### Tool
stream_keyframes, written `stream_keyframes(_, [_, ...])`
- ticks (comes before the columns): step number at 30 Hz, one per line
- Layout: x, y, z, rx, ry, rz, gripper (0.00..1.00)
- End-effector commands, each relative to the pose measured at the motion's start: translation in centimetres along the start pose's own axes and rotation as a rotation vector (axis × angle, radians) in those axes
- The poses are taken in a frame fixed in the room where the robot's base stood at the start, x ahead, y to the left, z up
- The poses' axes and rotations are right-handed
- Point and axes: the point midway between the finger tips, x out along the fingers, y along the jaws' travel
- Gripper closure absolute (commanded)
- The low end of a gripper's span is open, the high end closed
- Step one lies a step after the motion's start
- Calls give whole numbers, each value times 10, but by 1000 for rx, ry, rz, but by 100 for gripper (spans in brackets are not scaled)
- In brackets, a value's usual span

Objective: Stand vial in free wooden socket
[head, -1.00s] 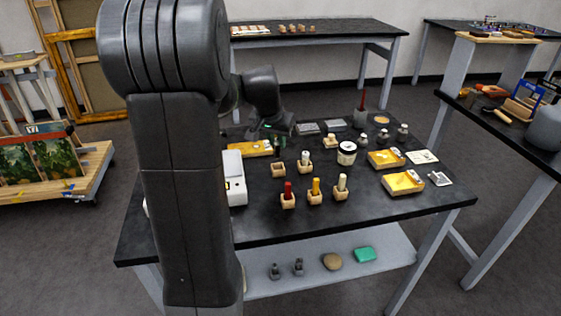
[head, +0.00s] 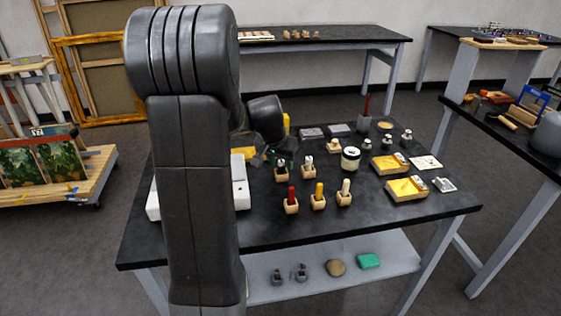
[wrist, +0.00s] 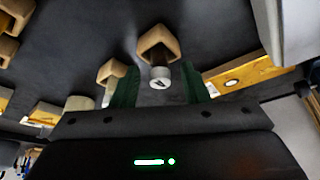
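A dark vial with a pale, marked cap (wrist: 160,77) stands in a wooden socket (wrist: 158,42), straight ahead of my gripper in the wrist view. In the head view the vial (head: 281,163) is small and dark in its socket (head: 281,176). My gripper (wrist: 160,90) is open, its green fingers apart on either side of the vial's cap with gaps to both. A second vial stands in the neighbouring wooden socket (head: 307,172), just outside one finger; it also shows in the wrist view (wrist: 112,70). The gripper's fingertips are hard to make out in the head view.
Red, yellow and cream sticks stand in a front row of wooden blocks (head: 318,202). A white-lidded jar (head: 350,158) and gilt pieces (head: 406,188) lie to the right. A white device (head: 240,186) and a gilt strip (wrist: 240,75) flank the gripper.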

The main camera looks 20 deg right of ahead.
Motion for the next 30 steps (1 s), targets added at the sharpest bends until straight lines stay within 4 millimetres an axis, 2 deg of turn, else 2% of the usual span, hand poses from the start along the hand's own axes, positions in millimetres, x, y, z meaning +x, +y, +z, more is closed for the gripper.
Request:
stream_keyframes(11, [-6, 0, -2, 0, 1, 0, 60])
stream_keyframes(14, [-20, 0, -2, 0, 5, -2, 60])
stream_keyframes(24, [-92, -1, -2, 0, 4, -2, 60])
stream_keyframes(30, [-117, 0, -2, 0, 2, -1, 60])
